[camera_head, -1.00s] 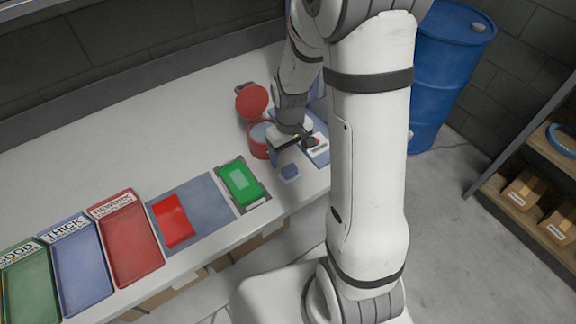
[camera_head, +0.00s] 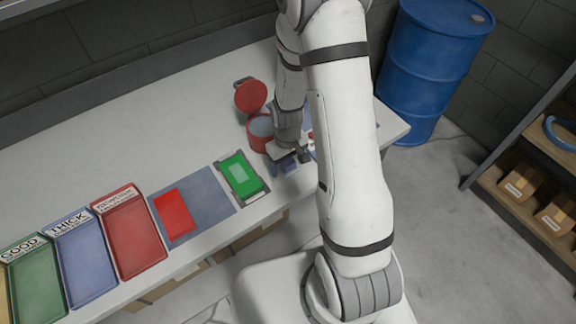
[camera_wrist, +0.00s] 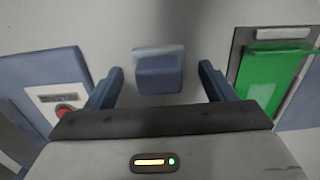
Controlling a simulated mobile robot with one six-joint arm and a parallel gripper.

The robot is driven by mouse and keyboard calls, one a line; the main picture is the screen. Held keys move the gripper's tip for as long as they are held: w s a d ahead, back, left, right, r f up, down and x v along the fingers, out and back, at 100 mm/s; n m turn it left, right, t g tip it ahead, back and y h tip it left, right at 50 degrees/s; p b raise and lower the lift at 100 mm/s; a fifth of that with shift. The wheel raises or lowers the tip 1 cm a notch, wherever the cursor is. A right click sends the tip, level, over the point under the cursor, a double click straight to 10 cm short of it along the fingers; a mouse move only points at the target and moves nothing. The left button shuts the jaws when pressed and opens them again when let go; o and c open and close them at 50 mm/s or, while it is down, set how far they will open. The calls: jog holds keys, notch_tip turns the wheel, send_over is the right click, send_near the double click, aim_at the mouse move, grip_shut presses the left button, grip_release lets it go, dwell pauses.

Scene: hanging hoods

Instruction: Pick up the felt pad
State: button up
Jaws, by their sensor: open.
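The felt pad appears to be the small blue-grey block (camera_wrist: 158,76) on the white worktop, in the middle of the wrist view. My gripper (camera_wrist: 161,72) is open, with one blue finger to each side of the block and visible gaps between them. The fingers do not appear to touch it. In the head view my gripper (camera_head: 289,160) is low over the worktop near its front edge and largely covers the block. The exact height of the fingertips cannot be told.
A red open-lidded tub (camera_head: 258,142) stands close behind my gripper. Red (camera_head: 160,256), blue and green labelled trays lie further left.

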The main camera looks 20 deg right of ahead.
aim_at(288, 161)
jog(key=shift+c, duration=0.6)
jog(key=c, duration=1)
jog(key=shift+c, duration=0.2)
jog(key=shift+r, duration=0.15)
notch_tip(288, 161, up, 10)
jog(key=shift+f+b, duration=0.1)
jog(key=shift+b, duration=0.65)
jog(key=o, duration=0.5)
jog(key=c, duration=0.3)
